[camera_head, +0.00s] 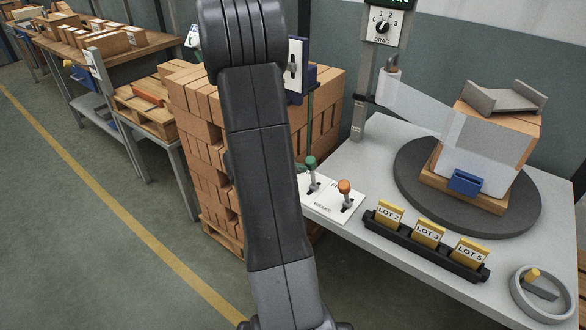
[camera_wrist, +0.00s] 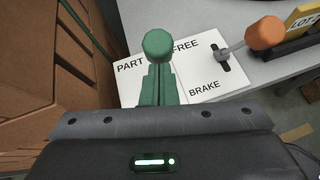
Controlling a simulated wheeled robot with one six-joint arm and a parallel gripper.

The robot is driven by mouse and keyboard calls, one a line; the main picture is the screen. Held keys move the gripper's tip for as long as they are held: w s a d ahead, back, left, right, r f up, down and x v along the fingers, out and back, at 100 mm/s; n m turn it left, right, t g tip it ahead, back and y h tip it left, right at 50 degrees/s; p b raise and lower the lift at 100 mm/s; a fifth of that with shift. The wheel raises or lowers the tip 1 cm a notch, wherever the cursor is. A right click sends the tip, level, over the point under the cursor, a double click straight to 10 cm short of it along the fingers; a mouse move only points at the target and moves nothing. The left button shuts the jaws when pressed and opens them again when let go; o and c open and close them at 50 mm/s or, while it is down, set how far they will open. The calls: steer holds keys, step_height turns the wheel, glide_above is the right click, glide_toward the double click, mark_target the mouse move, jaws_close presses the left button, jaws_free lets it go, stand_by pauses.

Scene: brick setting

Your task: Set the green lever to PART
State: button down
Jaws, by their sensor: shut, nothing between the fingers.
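The green lever (camera_head: 310,163) stands on a white plate (camera_head: 325,209) at the left end of the bench, its round knob up. In the wrist view the green knob (camera_wrist: 158,44) shows just beyond the tips of my gripper (camera_wrist: 157,67), whose green fingers are shut and empty. I cannot tell whether they touch it. The word PART is left of the knob, FREE right of it, BRAKE lower right. The green lever's slot is hidden, so its setting cannot be read.
An orange-knobbed lever (camera_head: 344,187) stands close to the right on the same plate. A black rack with lot cards (camera_head: 429,234), a dark turntable (camera_head: 413,185) and a handwheel (camera_head: 517,292) are farther right. Stacked bricks (camera_head: 190,111) rise close on the left.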

mark_target(310, 157)
steer(key=w+d+r+g+p, duration=0.1)
steer(key=p, duration=0.2)
steer(key=w+r+g+y+p, duration=0.1)
steer(key=p, duration=0.2)
steer(key=shift+w+d+r, duration=0.2)
steer(key=shift+d, duration=0.2)
steer(key=w+y+p, duration=0.1)
steer(key=p, duration=0.2)
steer(key=w+d+g+p, duration=0.1)
steer(key=p, duration=0.2)
steer(key=shift+w+d+r+n+g+y, duration=0.2)
steer(key=shift+d+n+g+y, duration=0.1)
steer(key=shift+y, duration=0.1)
steer(key=shift+g, duration=0.3)
steer(key=w+d+p, duration=0.2)
steer(key=w, duration=0.1)
steer(key=shift+w+d+f+p, duration=0.2)
steer(key=shift+d+f+p, duration=0.05)
steer(key=shift+f+p, duration=0.15)
steer(key=shift+w+r, duration=0.1)
steer(key=shift+w, duration=0.05)
